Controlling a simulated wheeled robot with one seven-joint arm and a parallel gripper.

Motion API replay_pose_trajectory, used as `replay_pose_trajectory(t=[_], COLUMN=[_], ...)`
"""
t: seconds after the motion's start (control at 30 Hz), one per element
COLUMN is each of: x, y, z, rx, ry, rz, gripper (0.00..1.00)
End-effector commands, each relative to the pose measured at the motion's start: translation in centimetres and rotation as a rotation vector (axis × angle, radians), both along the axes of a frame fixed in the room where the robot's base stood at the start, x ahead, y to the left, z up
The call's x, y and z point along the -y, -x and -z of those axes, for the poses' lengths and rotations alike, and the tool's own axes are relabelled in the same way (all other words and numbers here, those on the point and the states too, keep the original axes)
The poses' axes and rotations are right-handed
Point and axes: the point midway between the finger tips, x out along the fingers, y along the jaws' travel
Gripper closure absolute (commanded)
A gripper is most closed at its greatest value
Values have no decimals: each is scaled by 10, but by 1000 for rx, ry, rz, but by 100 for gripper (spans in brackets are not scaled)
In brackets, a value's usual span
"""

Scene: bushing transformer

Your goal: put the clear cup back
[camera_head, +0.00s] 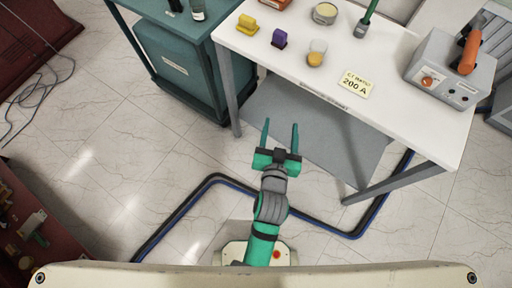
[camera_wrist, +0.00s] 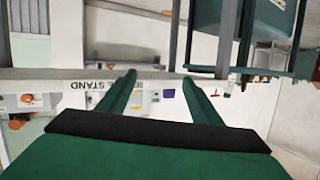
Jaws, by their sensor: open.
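A small clear cup (camera_head: 318,47) with yellow in its lower part stands on the white table (camera_head: 400,110), near the table's front edge. My gripper (camera_head: 280,123) is open and empty. It is over the floor in front of the table, well short of the cup and apart from everything. In the wrist view my gripper (camera_wrist: 159,77) shows its two green fingers spread with nothing between them. I cannot make out the cup surely in the wrist view.
On the table are a yellow block (camera_head: 247,24), a purple block (camera_head: 279,38), a round tin (camera_head: 324,13), a green upright tool (camera_head: 366,18), a "200 A" card (camera_head: 356,84) and a grey box (camera_head: 450,70) with an orange handle. A teal cabinet (camera_head: 175,68) stands left; cables cross the floor.

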Motion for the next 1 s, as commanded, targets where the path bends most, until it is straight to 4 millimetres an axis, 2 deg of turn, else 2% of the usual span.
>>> replay_pose_trajectory(t=[0.03,0.1,0.3,0.6,0.8,1.0], x=[-10,-19,-41,-66,-73,-75], y=[17,37,97,187,222,230], z=[11,18,32,27,16,12], rx=[-10,-7,0,17,31,37], ry=[0,3,24,65,83,87], rz=[-8,-13,-39,-120,-167,-180], gripper=[41,41,41,41,41,41])
